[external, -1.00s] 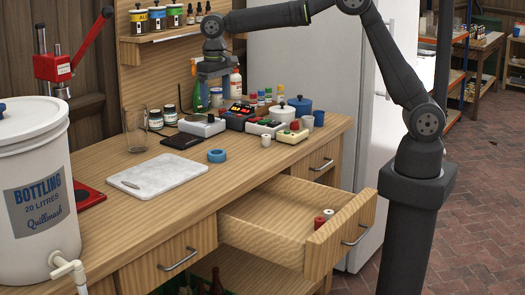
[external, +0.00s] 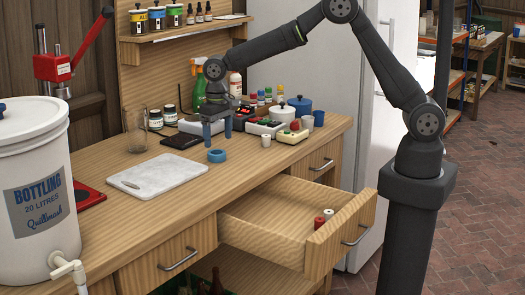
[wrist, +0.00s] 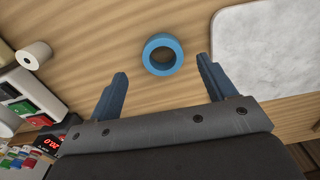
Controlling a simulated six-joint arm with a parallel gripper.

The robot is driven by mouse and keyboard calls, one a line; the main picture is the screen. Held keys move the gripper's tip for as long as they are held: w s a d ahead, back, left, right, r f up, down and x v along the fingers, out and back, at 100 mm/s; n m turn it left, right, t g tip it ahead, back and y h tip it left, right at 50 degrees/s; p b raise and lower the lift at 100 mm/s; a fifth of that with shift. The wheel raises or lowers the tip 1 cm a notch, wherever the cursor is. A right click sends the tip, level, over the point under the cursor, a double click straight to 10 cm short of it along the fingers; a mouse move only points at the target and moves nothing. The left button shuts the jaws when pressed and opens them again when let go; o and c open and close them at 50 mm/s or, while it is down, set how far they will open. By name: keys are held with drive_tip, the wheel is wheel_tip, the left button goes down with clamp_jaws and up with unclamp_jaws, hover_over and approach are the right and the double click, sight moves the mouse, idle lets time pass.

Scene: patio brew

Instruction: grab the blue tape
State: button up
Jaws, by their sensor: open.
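The blue tape (external: 217,156) is a small ring lying flat on the wooden worktop, to the right of the white marble board. In the wrist view the blue tape (wrist: 163,54) sits just beyond the fingertips, roughly centred between them, with its hole facing up. My gripper (external: 217,140) is open and empty, pointing down above and slightly behind the tape in the external view. In the wrist view my gripper (wrist: 162,66) shows both blue-grey fingers spread apart, with bare wood between them.
The marble board (external: 157,176) lies to the left of the tape. A dark flat pad (external: 182,140) and boxes with coloured buttons (external: 265,127) stand behind. A small white roll (external: 266,141) stands to the right. An open drawer (external: 290,220) juts out in front.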

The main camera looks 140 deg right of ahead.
sight(217, 156)
drive_tip(key=f, duration=0.5)
drive_tip(key=shift+w+d, duration=0.15)
drive_tip(key=shift+d, duration=0.15)
drive_tip(key=c, duration=1.1)
drive_tip(key=shift+o, duration=0.2)
drive_tip(key=shift+r, duration=0.1)
